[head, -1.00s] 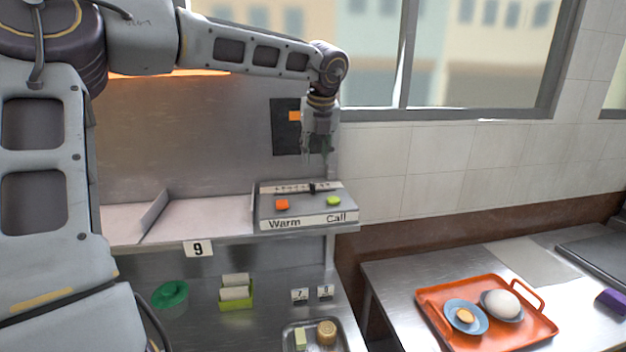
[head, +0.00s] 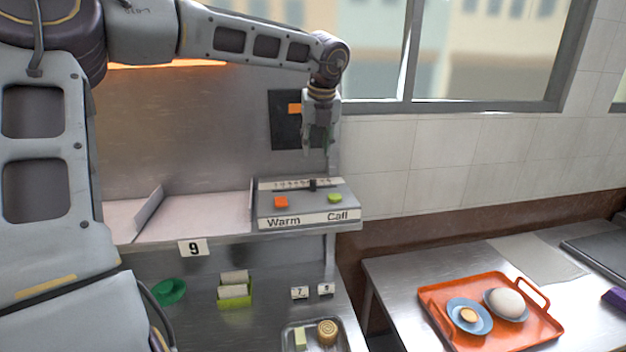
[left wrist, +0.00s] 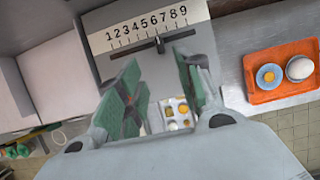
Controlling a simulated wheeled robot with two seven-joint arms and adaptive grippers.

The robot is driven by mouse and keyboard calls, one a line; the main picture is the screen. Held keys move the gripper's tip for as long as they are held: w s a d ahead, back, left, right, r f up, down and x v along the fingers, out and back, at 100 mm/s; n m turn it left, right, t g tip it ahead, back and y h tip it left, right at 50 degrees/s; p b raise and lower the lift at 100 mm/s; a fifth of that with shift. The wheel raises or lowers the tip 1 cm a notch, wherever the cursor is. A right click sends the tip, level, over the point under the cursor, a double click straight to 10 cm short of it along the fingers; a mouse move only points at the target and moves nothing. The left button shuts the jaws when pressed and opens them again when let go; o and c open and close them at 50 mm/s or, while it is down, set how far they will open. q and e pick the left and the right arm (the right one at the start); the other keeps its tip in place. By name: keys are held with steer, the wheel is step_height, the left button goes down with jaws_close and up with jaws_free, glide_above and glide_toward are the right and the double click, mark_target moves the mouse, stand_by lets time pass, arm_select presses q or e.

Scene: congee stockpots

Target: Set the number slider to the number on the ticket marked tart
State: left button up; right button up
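The number slider is a dark knob (head: 313,184) on a grey control box, and it also shows in the left wrist view (left wrist: 160,44). A white scale (left wrist: 145,27) printed 1 to 9 runs above its slot. The knob stands near the middle, around 5 or 6; I cannot tell which exactly. My left gripper (head: 317,146) hangs above the box, pointing down and empty. In the left wrist view its green-padded fingers (left wrist: 160,78) are spread apart, with the knob beyond them, untouched. No ticket wording with tart is readable. My right gripper is not in view.
An orange button (head: 281,202) and a green button (head: 335,198) sit on the box, above Warm and Call. Below are a green card holder (head: 235,303) and small number cards (head: 299,292). An orange tray (head: 546,331) with dishes stands on the right counter.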

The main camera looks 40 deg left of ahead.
mark_target(313, 181)
arm_select(q)
steer(key=shift+p+x, duration=1.4)
steer(key=shift+x, duration=5.3)
steer(key=shift+a, duration=0.1)
steer(key=shift+c, duration=0.4)
jaws_close()
